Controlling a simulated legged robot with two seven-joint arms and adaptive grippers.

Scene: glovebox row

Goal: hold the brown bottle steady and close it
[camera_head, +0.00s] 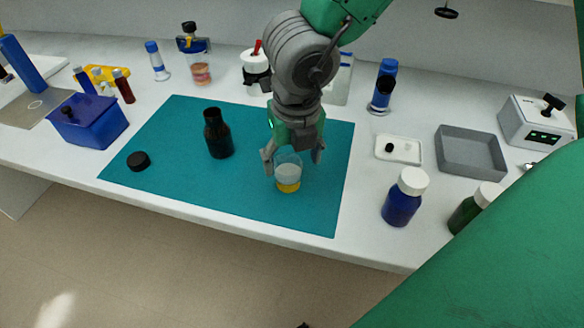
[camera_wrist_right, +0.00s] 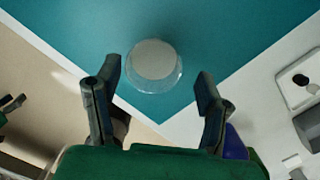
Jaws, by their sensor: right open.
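The brown bottle (camera_head: 218,138) looks almost black and stands upright with no cap on it, on the teal mat (camera_head: 180,185). A black cap (camera_head: 138,161) lies on the mat to its left, near the front edge. My right gripper (camera_head: 292,157) is open and points down, right of the bottle. In the right wrist view the cup (camera_wrist_right: 154,66) shows just beyond the open fingertips (camera_wrist_right: 158,82). I cannot make out my left gripper.
A blue bottle (camera_head: 403,197) and a green bottle (camera_head: 472,208), both white-capped, stand right of the mat. A white tray (camera_head: 400,150) and a grey tray (camera_head: 470,152) lie behind them. A blue box (camera_head: 92,122) stands at left. The mat between bottle and cap is clear.

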